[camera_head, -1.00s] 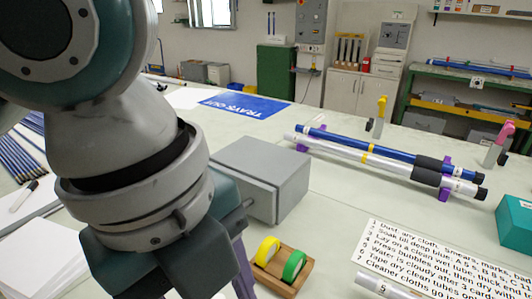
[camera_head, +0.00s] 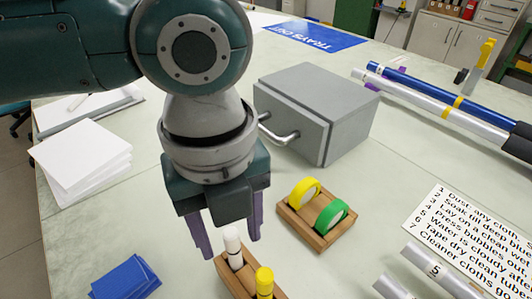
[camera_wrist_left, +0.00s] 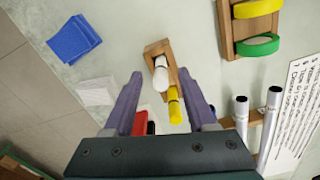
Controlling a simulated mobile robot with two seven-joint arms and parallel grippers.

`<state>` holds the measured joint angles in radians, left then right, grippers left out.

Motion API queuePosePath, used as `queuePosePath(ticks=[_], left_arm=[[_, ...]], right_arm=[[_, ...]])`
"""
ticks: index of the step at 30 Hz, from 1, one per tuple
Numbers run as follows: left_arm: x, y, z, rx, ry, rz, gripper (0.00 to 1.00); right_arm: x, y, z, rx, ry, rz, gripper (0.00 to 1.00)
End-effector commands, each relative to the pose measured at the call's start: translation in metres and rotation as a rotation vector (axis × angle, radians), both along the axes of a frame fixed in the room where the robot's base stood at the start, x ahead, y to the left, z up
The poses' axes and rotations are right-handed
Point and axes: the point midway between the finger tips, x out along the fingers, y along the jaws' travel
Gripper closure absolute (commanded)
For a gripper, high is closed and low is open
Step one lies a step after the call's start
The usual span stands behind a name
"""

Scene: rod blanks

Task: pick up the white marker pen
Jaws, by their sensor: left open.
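The white marker pen (camera_head: 233,246) stands upright in a small wooden holder (camera_head: 224,277) at the bottom of the head view. A yellow marker (camera_head: 264,283) stands beside it. My left gripper (camera_head: 228,238) is open above the holder, its two purple fingers pointing down, one on each side of the white pen's top in the picture. In the left wrist view the white pen (camera_wrist_left: 160,72) lies between the open fingertips of my left gripper (camera_wrist_left: 161,80), with the yellow marker (camera_wrist_left: 174,104) nearer the palm. No contact is visible. My right gripper is out of view.
A wooden tape holder (camera_head: 298,232) with yellow and green rolls stands to the right. Behind it is a grey metal box (camera_head: 318,105) with a handle. Blue cloths (camera_head: 125,279) and a white paper stack (camera_head: 82,158) lie left. A red item (camera_wrist_left: 139,123) is partly hidden by the gripper.

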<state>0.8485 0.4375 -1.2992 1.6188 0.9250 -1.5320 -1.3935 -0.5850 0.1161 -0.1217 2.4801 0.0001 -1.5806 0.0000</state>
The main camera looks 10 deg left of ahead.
Motion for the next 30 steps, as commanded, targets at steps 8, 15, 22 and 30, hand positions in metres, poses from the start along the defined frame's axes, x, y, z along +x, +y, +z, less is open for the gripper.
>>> queuePosePath(ticks=[8, 15, 22, 30], left_arm=[[-0.0002, -0.0001, -0.0087, 0.0, -0.001, -0.001, 0.43], [-0.0001, -0.0001, -0.0084, 0.0, -0.001, 0.0, 0.66], [0.0, 0.0, -0.0083, 0.0, -0.001, 0.0, 0.92], [0.0001, 0.0001, -0.0082, 0.0, -0.001, 0.0, 1.0]], right_arm=[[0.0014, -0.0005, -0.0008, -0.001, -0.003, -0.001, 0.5], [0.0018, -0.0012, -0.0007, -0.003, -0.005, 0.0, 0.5], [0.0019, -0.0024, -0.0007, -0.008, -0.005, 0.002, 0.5], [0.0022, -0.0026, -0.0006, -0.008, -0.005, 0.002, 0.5]])
